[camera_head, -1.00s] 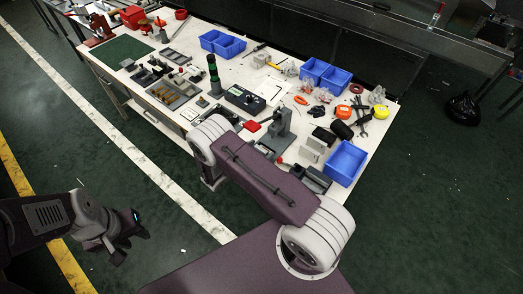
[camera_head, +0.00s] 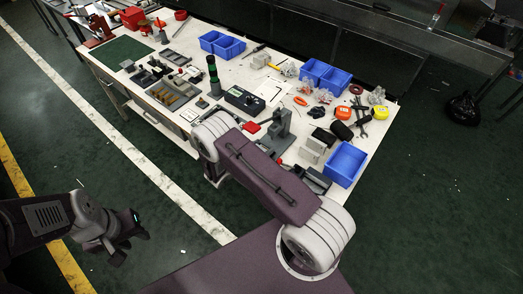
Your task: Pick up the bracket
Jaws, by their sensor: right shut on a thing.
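My left gripper (camera_head: 134,245) hangs over the green floor at the lower left, well away from the table. It is dark and small, and I cannot tell whether its fingers are open or shut. My right arm reaches over the table's front edge, and its bulky links hide its gripper and whatever is at it. A grey upright piece (camera_head: 281,122) stands on the table just beyond my right arm. It may be the bracket, but I cannot tell for sure.
The white table (camera_head: 262,88) is crowded. It holds blue bins (camera_head: 346,163), a black box with buttons (camera_head: 243,99), a dark green cylinder (camera_head: 213,72), a compartment tray (camera_head: 172,95) and a green mat (camera_head: 124,53). Open floor lies in front of the table.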

